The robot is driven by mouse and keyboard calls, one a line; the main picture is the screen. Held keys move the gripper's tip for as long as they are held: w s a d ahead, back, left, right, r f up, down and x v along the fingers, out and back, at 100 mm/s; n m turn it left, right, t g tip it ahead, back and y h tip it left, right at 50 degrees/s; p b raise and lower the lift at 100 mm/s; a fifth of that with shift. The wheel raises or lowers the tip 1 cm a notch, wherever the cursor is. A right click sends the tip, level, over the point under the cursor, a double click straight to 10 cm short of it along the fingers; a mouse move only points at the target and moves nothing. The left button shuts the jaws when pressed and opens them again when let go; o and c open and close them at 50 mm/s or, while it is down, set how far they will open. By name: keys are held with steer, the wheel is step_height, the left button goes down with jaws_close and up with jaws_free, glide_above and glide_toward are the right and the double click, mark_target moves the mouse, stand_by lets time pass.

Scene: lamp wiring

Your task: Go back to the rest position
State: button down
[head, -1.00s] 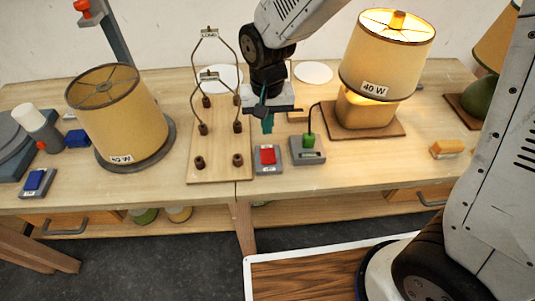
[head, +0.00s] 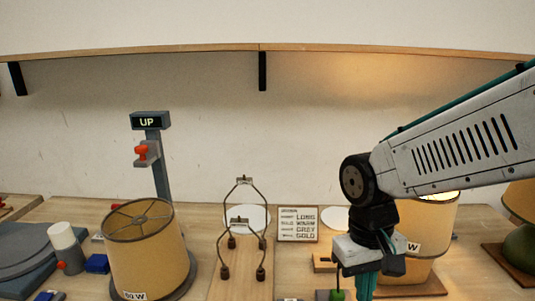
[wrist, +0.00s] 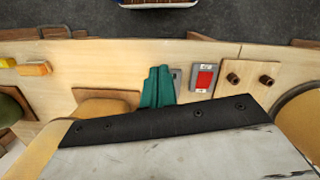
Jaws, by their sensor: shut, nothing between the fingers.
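My gripper (head: 362,284) hangs pointing down over the bench at the right of the head view, in front of the lit lamp (head: 435,222). In the wrist view its teal fingers (wrist: 157,87) are together with nothing between them. They partly cover a grey switch box there. The arm covers much of the lit lamp's shade in the head view, leaving only a "W" of its label. The wire lamp frame (head: 241,225) stands upright at the middle, left of my gripper.
A beige shade (head: 148,250) stands left on the bench. A post with an "UP" sign (head: 150,121) rises behind it. A shelf (head: 200,49) runs along the wall above. A red switch (wrist: 204,78) and an orange block (wrist: 38,69) show in the wrist view.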

steer(key=s+d+r+m+t, duration=0.2)
steer(key=s+d+r+t, duration=0.1)
steer(key=s+d+r, duration=0.5)
steer(key=shift+s+d+r+y, duration=0.15)
steer(key=shift+s+d+y, duration=0.15)
steer(key=shift+s+d, duration=0.4)
steer(key=shift+w, duration=0.1)
